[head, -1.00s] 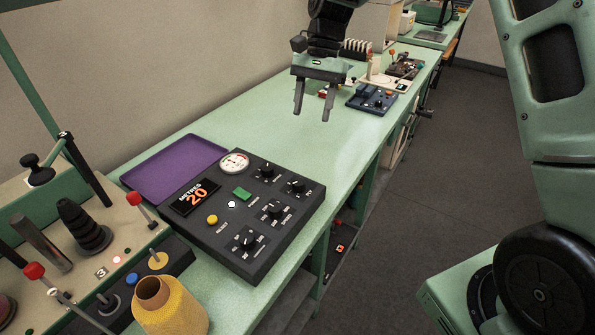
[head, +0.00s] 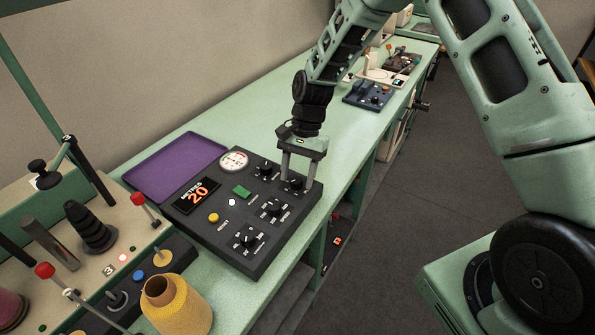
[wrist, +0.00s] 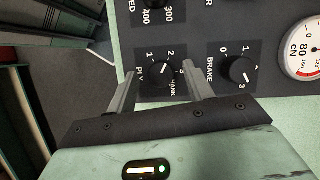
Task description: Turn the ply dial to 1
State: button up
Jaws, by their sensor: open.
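The ply dial (wrist: 160,73) is a round black knob on the dark control panel, with a white pointer line and white numbers around it. In the wrist view its pointer leans to the upper right, seemingly toward the 2; the 1 is printed at its upper left. My gripper (wrist: 160,70) is open, one finger on each side of the dial with space between. In the head view my gripper (head: 297,183) points down over the dial at the panel's right side, hiding part of it. Contact cannot be told.
The brake dial (wrist: 240,70) sits close beside one finger, with a round gauge (wrist: 304,50) beyond. The panel (head: 232,240) holds more dials and buttons. A purple tray (head: 172,166) lies behind it, a yellow cone (head: 182,308) in front.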

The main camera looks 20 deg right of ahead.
jog(key=shift+f, duration=0.1)
jog(key=c, duration=1)
jog(key=shift+a+n, duration=0.1)
jog(key=shift+n, duration=0.3)
jog(key=n+h, duration=0.1)
jog(key=n, duration=0.1)
jog(key=n+g+h, duration=0.1)
jog(key=n, duration=0.2)
jog(key=shift+w+a+n, duration=0.1)
jog(key=shift+w+n, duration=0.05)
jog(key=shift+n, duration=0.15)
jog(key=n+h, duration=0.2)
jog(key=n, duration=0.3)
jog(key=shift+a, duration=0.1)
jog(key=shift+n+h, duration=0.3)
